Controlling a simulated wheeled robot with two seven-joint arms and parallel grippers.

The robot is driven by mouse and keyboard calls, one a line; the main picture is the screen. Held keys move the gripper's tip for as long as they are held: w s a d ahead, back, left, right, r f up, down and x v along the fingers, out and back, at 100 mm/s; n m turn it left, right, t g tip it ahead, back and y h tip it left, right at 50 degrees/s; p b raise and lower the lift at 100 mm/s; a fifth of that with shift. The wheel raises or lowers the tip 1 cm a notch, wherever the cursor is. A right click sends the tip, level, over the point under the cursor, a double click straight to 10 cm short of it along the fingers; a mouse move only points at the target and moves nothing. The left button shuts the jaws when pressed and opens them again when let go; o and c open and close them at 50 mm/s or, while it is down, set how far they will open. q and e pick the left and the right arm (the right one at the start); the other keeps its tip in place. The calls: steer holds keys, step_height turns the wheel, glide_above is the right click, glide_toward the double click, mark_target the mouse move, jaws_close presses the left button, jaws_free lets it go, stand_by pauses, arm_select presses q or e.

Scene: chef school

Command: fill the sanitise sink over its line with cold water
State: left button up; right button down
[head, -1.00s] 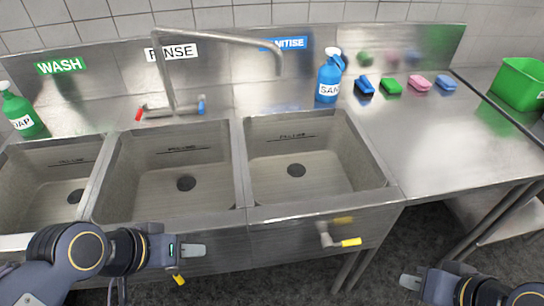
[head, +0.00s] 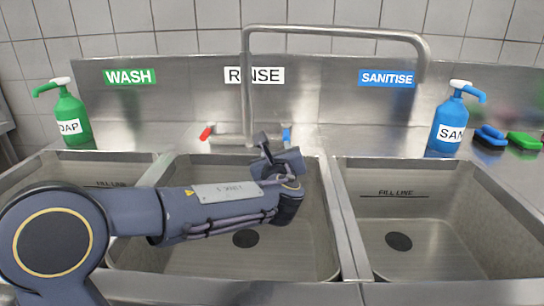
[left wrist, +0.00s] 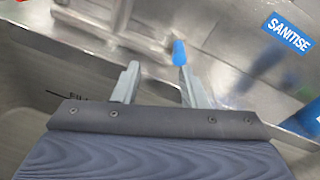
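The sanitise sink (head: 440,225) is the right basin, below the blue SANITISE sign (head: 386,79). Its FILL LINE mark (head: 394,194) is on the back wall. No water shows in it; the dark round drain (head: 398,241) is visible. The metal spout (head: 335,31) bends right, its end above this basin. The blue tap handle (head: 287,134) is right of the spout base; the red handle (head: 206,132) is left. My left gripper (left wrist: 159,67) is open; in the left wrist view the blue handle (left wrist: 179,52) appears by its right fingertip, contact unclear. My right gripper is out of view.
My left arm crosses the rinse sink (head: 215,262). A green soap bottle (head: 70,118) stands at left. A blue sanitiser bottle (head: 450,122) stands behind the sanitise sink, with blue (head: 490,137) and green (head: 523,141) sponges to its right.

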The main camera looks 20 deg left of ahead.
mark_target(287, 136)
arm_select(q)
steer(key=w+m, duration=0.1)
steer(key=w, duration=0.3)
steer(key=w+m+t, duration=0.1)
steer(key=w, duration=0.4)
steer(key=shift+w+a+h, duration=0.2)
steer(key=shift+h, duration=0.1)
jaws_close()
